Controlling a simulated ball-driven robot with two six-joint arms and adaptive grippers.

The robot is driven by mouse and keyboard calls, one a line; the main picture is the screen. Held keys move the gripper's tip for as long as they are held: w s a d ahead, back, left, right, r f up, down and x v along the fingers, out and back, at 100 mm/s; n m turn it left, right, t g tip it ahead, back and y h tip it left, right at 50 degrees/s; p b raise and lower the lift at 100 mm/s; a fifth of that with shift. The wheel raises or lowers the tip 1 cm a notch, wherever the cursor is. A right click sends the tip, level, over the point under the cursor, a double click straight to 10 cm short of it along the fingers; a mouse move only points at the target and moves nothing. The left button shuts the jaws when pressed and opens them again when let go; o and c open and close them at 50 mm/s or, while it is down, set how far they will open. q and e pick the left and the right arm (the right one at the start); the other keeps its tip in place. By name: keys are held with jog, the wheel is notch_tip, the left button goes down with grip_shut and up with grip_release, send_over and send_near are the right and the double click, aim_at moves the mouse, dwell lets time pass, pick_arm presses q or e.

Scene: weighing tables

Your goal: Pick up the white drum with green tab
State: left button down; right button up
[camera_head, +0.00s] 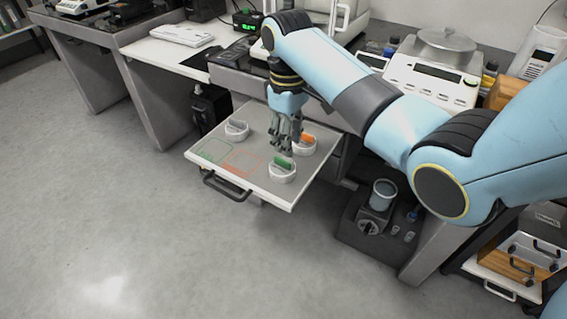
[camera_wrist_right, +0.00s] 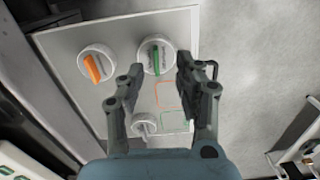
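The white drum with green tab (camera_head: 282,174) stands upright near the front right edge of a pull-out board (camera_head: 262,193). My right gripper (camera_head: 287,148) is open and empty, just behind and above this drum in the head view. In the right wrist view, the green-tab drum (camera_wrist_right: 155,57) shows beyond and between the two spread fingertips of my right gripper (camera_wrist_right: 160,78), apart from them. My left gripper is not in view.
A white drum with orange tab (camera_head: 301,147) stands close behind the gripper. A white drum with pale tab (camera_head: 237,130) stands at the board's left. Green (camera_head: 214,150) and orange (camera_head: 243,164) outlines mark bare board. A dark handle (camera_head: 226,187) is on its front edge.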

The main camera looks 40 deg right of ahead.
notch_tip(320, 180, up, 2)
jog(key=w, duration=0.2)
send_over(283, 160)
jog(key=f, duration=0.2)
jog(key=f+b, duration=0.1)
jog(key=shift+w+d+f+t, duration=0.1)
jog(key=shift+w+f+t, duration=0.15)
jog(key=shift+f+t, duration=0.1)
jog(key=shift+f, duration=0.65)
notch_tip(283, 160, down, 5)
jog(key=shift+s+r+b, duration=0.1)
jog(key=shift+r+b, duration=0.1)
jog(key=shift+b, duration=0.3)
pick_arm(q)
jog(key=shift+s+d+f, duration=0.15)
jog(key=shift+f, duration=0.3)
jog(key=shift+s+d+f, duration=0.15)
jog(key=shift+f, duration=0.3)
pick_arm(e)
grip_shut()
